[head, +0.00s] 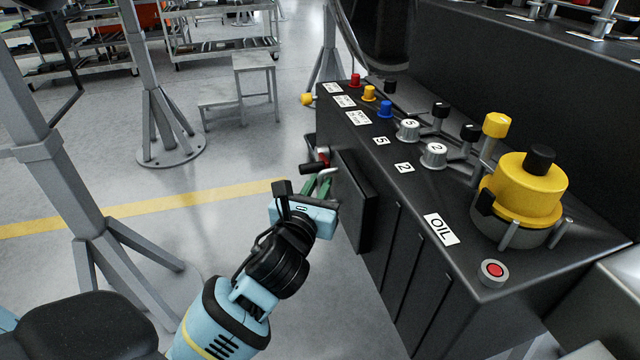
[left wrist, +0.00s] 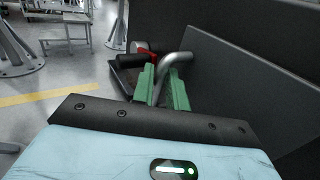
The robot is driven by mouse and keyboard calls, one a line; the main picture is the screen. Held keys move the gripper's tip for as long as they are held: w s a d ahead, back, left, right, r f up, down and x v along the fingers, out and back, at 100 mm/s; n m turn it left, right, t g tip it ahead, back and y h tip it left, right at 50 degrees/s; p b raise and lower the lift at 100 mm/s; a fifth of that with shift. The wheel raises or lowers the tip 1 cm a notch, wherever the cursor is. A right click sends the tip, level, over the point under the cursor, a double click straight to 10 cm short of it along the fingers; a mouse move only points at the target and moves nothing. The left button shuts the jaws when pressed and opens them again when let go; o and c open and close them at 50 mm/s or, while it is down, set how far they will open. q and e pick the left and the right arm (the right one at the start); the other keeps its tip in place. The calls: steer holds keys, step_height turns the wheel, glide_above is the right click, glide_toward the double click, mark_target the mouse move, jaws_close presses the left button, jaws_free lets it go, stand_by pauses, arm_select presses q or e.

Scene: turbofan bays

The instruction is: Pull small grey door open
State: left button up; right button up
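The small door (head: 354,205) is a dark grey panel on the side of the black cabinet, standing a little proud of it. It also fills much of the right side of the left wrist view (left wrist: 240,85). A bent metal handle (left wrist: 181,57) is at the door's far edge. My left gripper (head: 318,186) has green fingers (left wrist: 162,88) on both sides of the handle. The bar fills the gap between them, so it looks shut on the handle. Whether the door is ajar is hard to tell. My right gripper is not in view.
A red and black lever (head: 318,163) sits just beyond the handle. The cabinet top (head: 410,190) carries knobs, levers and a yellow-capped oil unit (head: 527,190). A grey stand (head: 75,190) is at the left. The floor between stand and cabinet is clear.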

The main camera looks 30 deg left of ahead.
arm_select(q)
steer(key=shift+w+a, duration=0.1)
steer(key=shift+w, duration=0.35)
jaws_close()
steer(key=shift+s, duration=0.1)
